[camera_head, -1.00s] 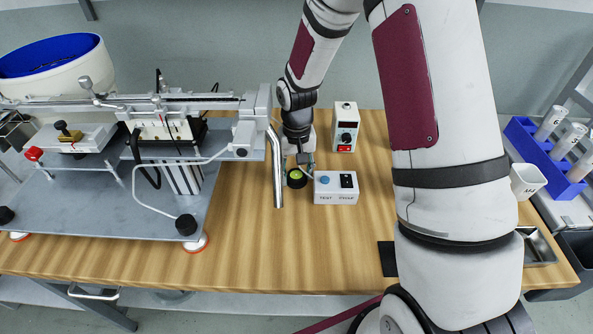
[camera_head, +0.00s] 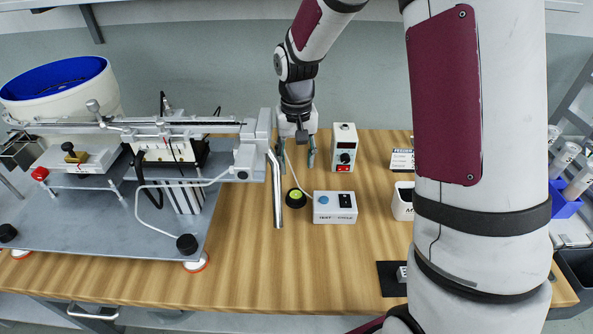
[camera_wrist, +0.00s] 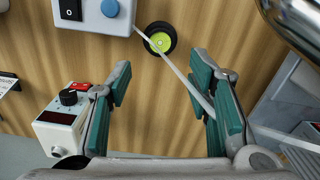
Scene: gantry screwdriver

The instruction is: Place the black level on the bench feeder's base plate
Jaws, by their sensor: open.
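The black level (camera_head: 296,197) is a small round black puck with a yellow-green bubble face. It lies flat on the wooden bench, left of the white test box (camera_head: 335,207). The bench feeder's base plate (camera_head: 100,232) is the wide grey plate at the left, on feet above the bench. My gripper (camera_head: 297,158) is open and empty, behind the level in the head view. In the wrist view my gripper (camera_wrist: 161,75) has its teal fingers spread apart, and the level (camera_wrist: 160,38) shows beyond the gap between them, not touched.
A thin pale cable runs from the test box past the level. A metal tube (camera_head: 277,190) hangs from the feeder rail just left of the level. A white control box (camera_head: 344,147) stands at the right of my gripper. The bench front is clear.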

